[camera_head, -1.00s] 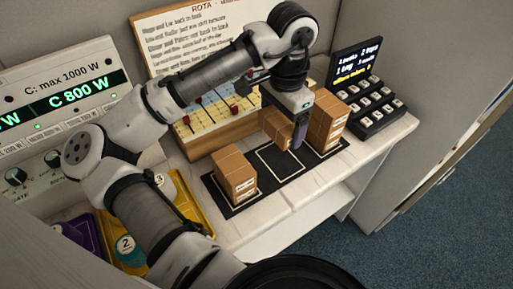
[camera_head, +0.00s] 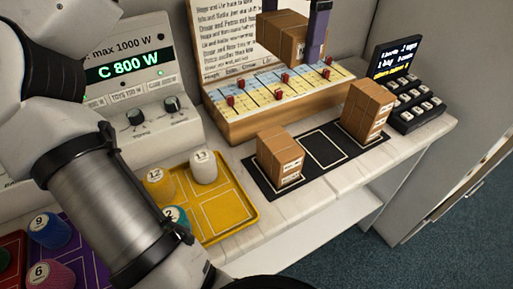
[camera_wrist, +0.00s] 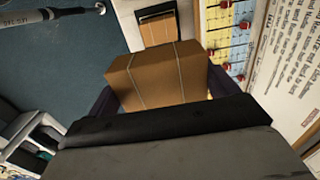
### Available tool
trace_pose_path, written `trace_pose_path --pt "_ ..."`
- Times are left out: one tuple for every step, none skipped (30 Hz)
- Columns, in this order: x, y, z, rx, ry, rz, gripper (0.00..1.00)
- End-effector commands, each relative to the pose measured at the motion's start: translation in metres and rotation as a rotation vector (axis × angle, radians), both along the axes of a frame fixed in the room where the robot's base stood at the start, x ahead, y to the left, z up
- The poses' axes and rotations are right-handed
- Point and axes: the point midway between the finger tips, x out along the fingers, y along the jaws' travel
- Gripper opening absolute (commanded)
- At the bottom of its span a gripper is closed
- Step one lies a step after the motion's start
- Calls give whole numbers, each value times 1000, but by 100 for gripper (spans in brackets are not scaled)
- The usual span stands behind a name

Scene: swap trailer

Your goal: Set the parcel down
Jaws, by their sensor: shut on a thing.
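My gripper (camera_wrist: 160,92) is shut on a brown cardboard parcel (camera_head: 284,36), holding it in the air in front of the rota board. One purple finger shows at the parcel's right side in the head view; the other is hidden. The wrist view shows the held parcel (camera_wrist: 158,74) between both fingers. Below, the black mat (camera_head: 306,172) has three white-outlined places. A parcel (camera_head: 279,158) stands on the left place and another parcel (camera_head: 366,112) on the right one. The middle place (camera_head: 325,147) is bare.
A wooden rota board (camera_head: 250,122) with red pegs stands behind the mat. A black keypad (camera_head: 418,98) is to the right. A yellow tray (camera_head: 235,212) with numbered cylinders is at the left. The pale counter's front edge runs close to the mat.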

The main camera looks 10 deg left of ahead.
Motion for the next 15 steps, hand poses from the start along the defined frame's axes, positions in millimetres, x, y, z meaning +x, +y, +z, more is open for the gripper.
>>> trace_pose_path --pt "-1 -3 0 -1 -1 -8 60" --pt "-2 -4 -2 -2 0 -11 60" --pt "-2 -5 -7 -3 0 -13 60" --pt "-2 -5 -12 -3 1 -14 60" --pt "-2 -5 -18 -4 2 -16 60" --pt "-2 -5 -29 -5 2 -17 60" --pt "-2 -5 -37 -6 3 -16 60" --pt "-2 -4 -45 -6 3 -16 60" --pt "-2 -5 -56 -7 4 -16 60" --pt "-2 -5 -64 -5 2 -17 60" --pt "-2 -5 -72 -6 3 -17 60" --pt "-2 -5 -83 -5 2 -15 60" --pt "-2 -5 -91 -7 2 -16 60" --pt "-2 -5 -99 -6 3 -15 60" --pt "-2 -5 -109 -5 2 -14 60"
